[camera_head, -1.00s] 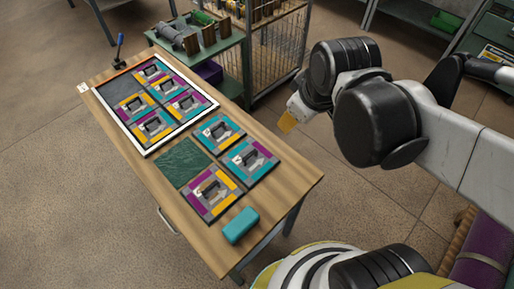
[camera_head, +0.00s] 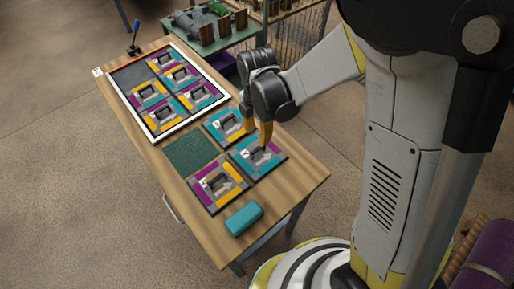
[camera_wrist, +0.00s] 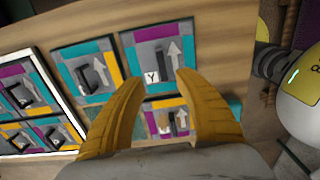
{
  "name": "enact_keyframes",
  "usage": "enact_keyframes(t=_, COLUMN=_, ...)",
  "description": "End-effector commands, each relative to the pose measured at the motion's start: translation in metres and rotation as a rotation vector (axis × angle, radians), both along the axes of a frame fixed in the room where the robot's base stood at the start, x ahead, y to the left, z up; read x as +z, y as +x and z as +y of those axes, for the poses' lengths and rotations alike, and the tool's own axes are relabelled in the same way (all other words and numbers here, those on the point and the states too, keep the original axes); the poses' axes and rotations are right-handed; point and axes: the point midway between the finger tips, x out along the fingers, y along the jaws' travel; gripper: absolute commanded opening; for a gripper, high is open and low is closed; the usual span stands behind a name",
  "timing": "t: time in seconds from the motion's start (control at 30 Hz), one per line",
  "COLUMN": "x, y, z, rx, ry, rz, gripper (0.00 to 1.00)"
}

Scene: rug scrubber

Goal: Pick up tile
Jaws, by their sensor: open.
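Three loose square tiles with black raised handles lie on the wooden table. One is teal and purple (camera_head: 262,168), and it also shows in the wrist view (camera_wrist: 128,58). Another is teal and orange (camera_head: 217,121), to its upper left. The third is purple and orange (camera_head: 205,187), nearer. My gripper (camera_head: 257,130) is open and empty, its yellow fingers pointing down over the first two tiles. In the wrist view, the teal and purple tile's handle appears beyond and between the fingertips (camera_wrist: 160,82). I cannot tell the height of the fingertips above it.
A white-framed tray (camera_head: 161,139) with several tiles and an empty dark slot lies at the table's far end. A green pad (camera_head: 188,153) and a teal block (camera_head: 244,218) lie on the table. A shelf with tools (camera_head: 222,44) stands behind.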

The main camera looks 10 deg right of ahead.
Motion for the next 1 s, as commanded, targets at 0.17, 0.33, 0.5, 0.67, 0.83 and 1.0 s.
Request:
enact_keyframes(t=0.17, x=-0.026, y=0.000, z=0.000, rx=-0.002, ry=0.001, rz=-0.001, gripper=0.40)
enact_keyframes(t=0.33, x=-0.036, y=-0.001, z=0.000, rx=-0.003, ry=0.001, rz=-0.001, gripper=0.40)
enact_keyframes(t=0.5, x=-0.063, y=-0.004, z=-0.001, rx=-0.003, ry=0.000, rz=-0.002, gripper=0.40)
enact_keyframes(t=0.67, x=-0.081, y=-0.004, z=-0.001, rx=-0.004, ry=0.001, rz=-0.002, gripper=0.40)
enact_keyframes(t=0.83, x=-0.080, y=-0.004, z=-0.001, rx=-0.004, ry=0.001, rz=-0.001, gripper=0.40)
enact_keyframes(t=1.0, x=-0.080, y=-0.004, z=-0.001, rx=-0.004, ry=0.001, rz=-0.002, gripper=0.02)
